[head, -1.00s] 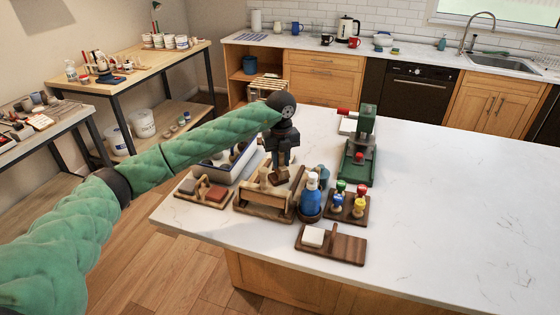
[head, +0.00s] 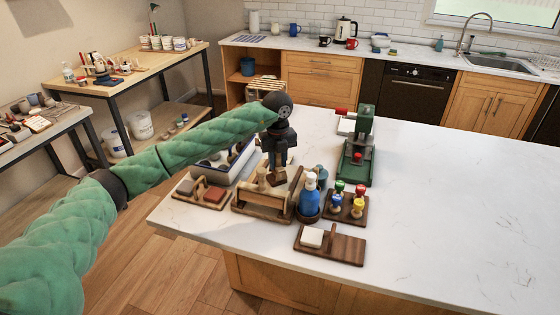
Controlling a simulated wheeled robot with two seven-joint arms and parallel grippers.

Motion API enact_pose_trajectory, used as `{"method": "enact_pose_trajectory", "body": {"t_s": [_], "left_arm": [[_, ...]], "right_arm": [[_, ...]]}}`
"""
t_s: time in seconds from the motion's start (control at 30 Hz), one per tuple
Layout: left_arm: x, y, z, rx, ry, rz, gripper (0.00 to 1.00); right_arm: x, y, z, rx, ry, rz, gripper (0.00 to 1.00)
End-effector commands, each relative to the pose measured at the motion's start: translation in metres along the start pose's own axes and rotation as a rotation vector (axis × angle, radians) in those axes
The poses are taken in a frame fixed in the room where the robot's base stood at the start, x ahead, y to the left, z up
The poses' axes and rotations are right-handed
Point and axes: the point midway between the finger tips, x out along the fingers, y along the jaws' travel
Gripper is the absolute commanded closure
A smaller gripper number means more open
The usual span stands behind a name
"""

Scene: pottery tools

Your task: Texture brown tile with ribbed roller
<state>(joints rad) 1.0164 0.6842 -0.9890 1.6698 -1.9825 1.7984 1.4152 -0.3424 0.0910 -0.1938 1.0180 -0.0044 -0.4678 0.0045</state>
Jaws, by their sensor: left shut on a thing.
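My left gripper (head: 278,168) is over the island, behind the wooden roller stand (head: 262,205). It is shut on a small brown piece (head: 279,176), mostly hidden by the fingers; I cannot tell for sure what it is. A red-brown tile (head: 214,194) and a greyer tile (head: 187,187) lie on a wooden tray at the left. The stand carries a pale wooden roller with an upright handle; ribs are too small to make out. A dark wooden board (head: 345,248) in front holds a white block (head: 312,237). My right gripper is out of view.
A blue bottle (head: 309,197) and a rack of coloured stamps (head: 347,203) stand right of the roller stand. A green press (head: 357,150) is behind them. A white bin (head: 225,166) lies under my left arm. The island's right side is clear.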

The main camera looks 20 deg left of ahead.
Motion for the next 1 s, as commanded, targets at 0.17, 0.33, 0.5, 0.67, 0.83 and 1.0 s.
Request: {"method": "enact_pose_trajectory", "body": {"t_s": [0.17,0.33,0.5,0.67,0.83,1.0], "left_arm": [[0.001,0.002,0.000,0.000,0.001,0.001,1.00],[0.001,0.002,0.000,0.000,0.001,0.001,1.00],[0.002,0.004,-0.001,0.000,0.001,0.001,1.00],[0.002,0.009,-0.002,0.000,0.001,0.001,1.00],[0.001,0.013,-0.003,0.001,0.001,0.001,1.00],[0.001,0.013,-0.003,0.001,0.002,0.001,1.00]], "right_arm": [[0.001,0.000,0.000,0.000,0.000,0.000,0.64],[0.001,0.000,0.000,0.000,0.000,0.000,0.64],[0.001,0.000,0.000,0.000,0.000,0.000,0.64],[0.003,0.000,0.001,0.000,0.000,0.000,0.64],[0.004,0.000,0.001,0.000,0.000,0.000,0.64],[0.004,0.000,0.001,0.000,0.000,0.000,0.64]]}}
